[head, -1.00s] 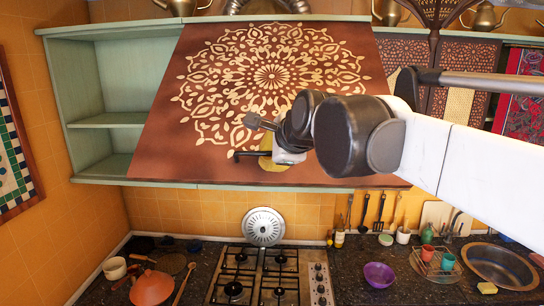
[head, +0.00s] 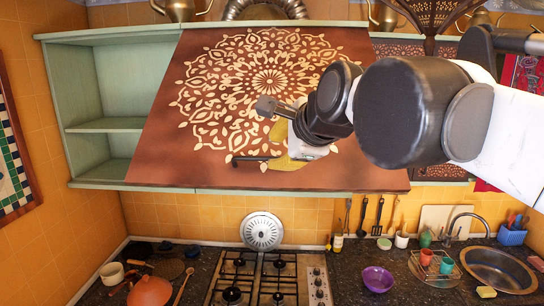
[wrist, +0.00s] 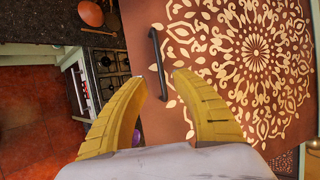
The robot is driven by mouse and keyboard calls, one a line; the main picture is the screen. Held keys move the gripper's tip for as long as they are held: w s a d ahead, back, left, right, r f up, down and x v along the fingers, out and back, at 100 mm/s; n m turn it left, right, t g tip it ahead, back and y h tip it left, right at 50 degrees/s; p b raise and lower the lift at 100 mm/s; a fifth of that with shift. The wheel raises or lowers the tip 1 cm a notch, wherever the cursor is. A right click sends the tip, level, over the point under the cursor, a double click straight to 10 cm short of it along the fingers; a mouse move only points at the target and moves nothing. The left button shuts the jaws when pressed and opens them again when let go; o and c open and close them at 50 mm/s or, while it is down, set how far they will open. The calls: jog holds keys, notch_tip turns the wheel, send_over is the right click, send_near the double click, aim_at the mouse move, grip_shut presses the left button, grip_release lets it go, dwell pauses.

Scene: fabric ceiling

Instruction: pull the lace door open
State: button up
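The lace door (head: 175,160) is a brown panel with a cream mandala cutout. In the head view its bottom edge looks wider than its top, as if it tilts outward at the bottom. Its handle (head: 250,158) is a dark bar near the bottom edge; the wrist view shows it too (wrist: 155,50). My gripper (head: 276,160) is at the handle's right end in the head view. In the wrist view its two yellow fingers (wrist: 160,76) are apart, with the handle's near end in the gap between them. Contact with the handle cannot be told.
Open green shelves (head: 105,125) are left of the door. Below are a gas stove (head: 265,280), an orange pot (head: 150,291), a purple bowl (head: 378,279) and a sink (head: 497,268). Brass pots stand on top of the cabinet. A hanging lamp (head: 432,15) is close to my arm.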

jog(key=shift+v, duration=1.7)
jog(key=s+d+f+n+g+h+b, duration=0.1)
jog(key=s+d+f+n+b, duration=0.4)
jog(key=f+b, duration=1)
jog(key=s+d+f+n+g+h+b, duration=0.1)
jog(key=s+d+f+n+b, duration=0.4)
jog(key=f+b, duration=1.1)
jog(key=s+d+f+n+g+h+b, duration=0.2)
jog(key=s+d+f+n+b, duration=0.4)
jog(key=f, duration=4.2)
jog(key=s+d+b, duration=0.1)
jog(key=d+b, duration=0.1)
jog(key=b, duration=0.8)
jog(key=shift+s+h, duration=0.35)
jog(key=shift+h, duration=0.05)
